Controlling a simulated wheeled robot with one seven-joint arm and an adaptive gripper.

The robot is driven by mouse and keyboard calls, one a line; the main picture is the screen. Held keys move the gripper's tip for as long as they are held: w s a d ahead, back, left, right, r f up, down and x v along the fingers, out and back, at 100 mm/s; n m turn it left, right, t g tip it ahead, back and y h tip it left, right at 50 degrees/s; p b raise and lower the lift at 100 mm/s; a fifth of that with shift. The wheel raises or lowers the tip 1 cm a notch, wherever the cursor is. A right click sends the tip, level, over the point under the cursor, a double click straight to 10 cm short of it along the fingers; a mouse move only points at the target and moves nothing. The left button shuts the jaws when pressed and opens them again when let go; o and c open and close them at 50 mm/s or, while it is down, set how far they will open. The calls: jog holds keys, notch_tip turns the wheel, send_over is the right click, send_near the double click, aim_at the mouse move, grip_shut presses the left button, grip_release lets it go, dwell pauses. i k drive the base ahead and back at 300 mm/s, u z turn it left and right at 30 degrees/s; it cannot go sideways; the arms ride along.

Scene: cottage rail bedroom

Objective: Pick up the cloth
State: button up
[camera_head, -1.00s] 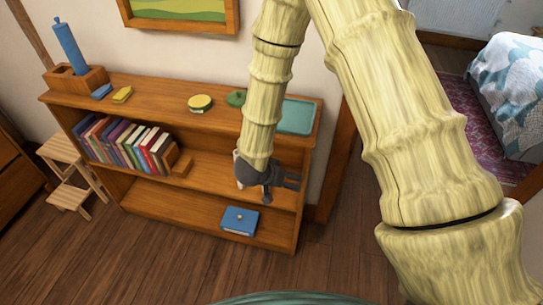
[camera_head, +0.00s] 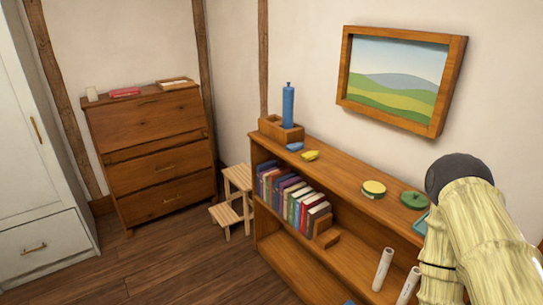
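I cannot pick out the cloth for certain. A small flat red-pink item (camera_head: 124,92) lies on top of the wooden dresser (camera_head: 145,120) at the back left; it may be a folded cloth, but it is too small to tell. A small blue item (camera_head: 295,146) and a yellow one (camera_head: 310,155) lie on the bookshelf top (camera_head: 345,170). My arm shows at the lower right, in front of the shelf's right end. My gripper is not in view, and the dresser is far from my arm.
A blue bottle (camera_head: 288,105) stands in a wooden holder on the shelf. A round yellow tin (camera_head: 373,189) and a green lidded thing (camera_head: 413,200) are further right. A step stool (camera_head: 232,200) stands between shelf and dresser. A white wardrobe (camera_head: 35,170) is at left. Floor before the dresser is clear.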

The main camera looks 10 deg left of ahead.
aim_at(291, 148)
jog(key=u, duration=0.25)
jog(key=k, duration=0.35)
jog(key=u, duration=1.15)
jog(key=i, duration=0.85)
jog(key=z, duration=0.55)
jog(key=i, duration=0.75)
jog(key=z, duration=0.75)
